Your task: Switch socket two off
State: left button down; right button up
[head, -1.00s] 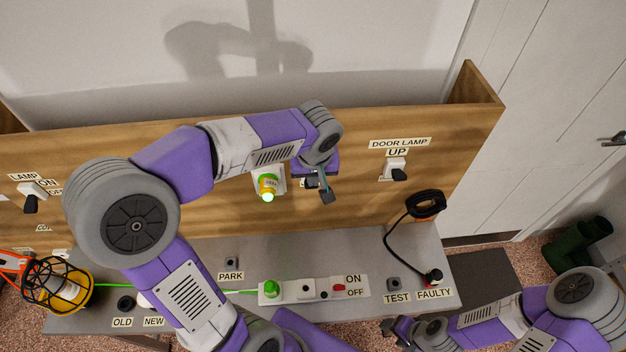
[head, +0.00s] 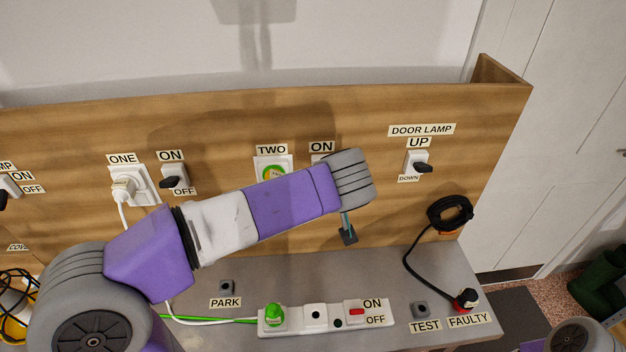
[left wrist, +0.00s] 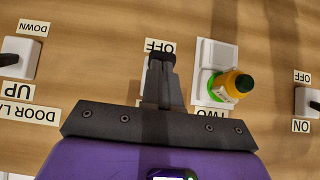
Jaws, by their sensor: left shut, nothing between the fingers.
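Socket two (head: 260,163) is a white wall plate under the label TWO, its lower part hidden by my left arm in the head view. In the left wrist view, which is upside down, socket two (left wrist: 218,52) holds a green and yellow plug (left wrist: 232,84). Its switch is largely hidden behind my left gripper (left wrist: 163,88). The gripper is shut and empty in front of the switch, near the OFF label (left wrist: 160,46). A black end shows just below that label; I cannot tell whether it is the lever or a fingertip. My right gripper is out of view.
Socket one (head: 128,185) and its switch (head: 175,177) are to the left on the wooden panel (head: 420,220). The door lamp switch (head: 417,163) is to the right. A power strip (head: 300,318) lies on the grey bench below, with a black coiled cable (head: 450,213) at right.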

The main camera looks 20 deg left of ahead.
pick_arm(q)
jog(key=shift+r, duration=0.25)
jog(key=shift+r+p, duration=0.1)
jog(key=shift+p, duration=0.2)
jog(key=shift+r+p, duration=0.35)
jog(key=shift+r, duration=0.3)
jog(key=p+v, duration=0.3)
jog(key=v, duration=1)
jog(key=shift+s+d, duration=0.2)
jog(key=shift+d, duration=0.05)
jog(key=shift+r, duration=0.1)
